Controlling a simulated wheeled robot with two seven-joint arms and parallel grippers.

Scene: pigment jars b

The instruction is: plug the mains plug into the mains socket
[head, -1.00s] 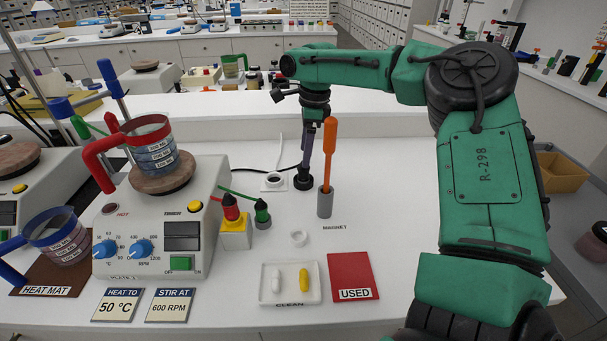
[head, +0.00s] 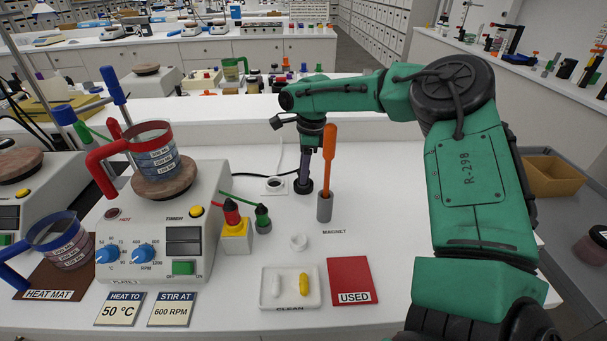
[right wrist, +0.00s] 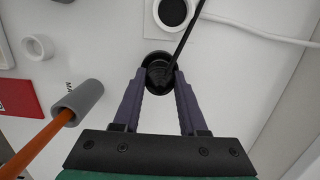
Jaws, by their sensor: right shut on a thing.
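The mains plug (right wrist: 160,73) is a black round piece with a ribbed neck, held between the fingertips of my right gripper (right wrist: 159,84). My right gripper (head: 304,176) points down at the bench, and the plug (head: 303,187) is at or just above the bench top; I cannot tell which. The mains socket (right wrist: 174,12) is a white plate with a dark round opening, just beyond the plug in the right wrist view. In the head view the socket (head: 275,185) is left of the plug, apart from it. My left gripper is not in view.
A grey holder (head: 324,208) with an orange-handled rod (head: 329,158) stands close right of my right gripper. The plug's black cable (right wrist: 186,38) passes over the socket's edge. Bench space right is clear.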

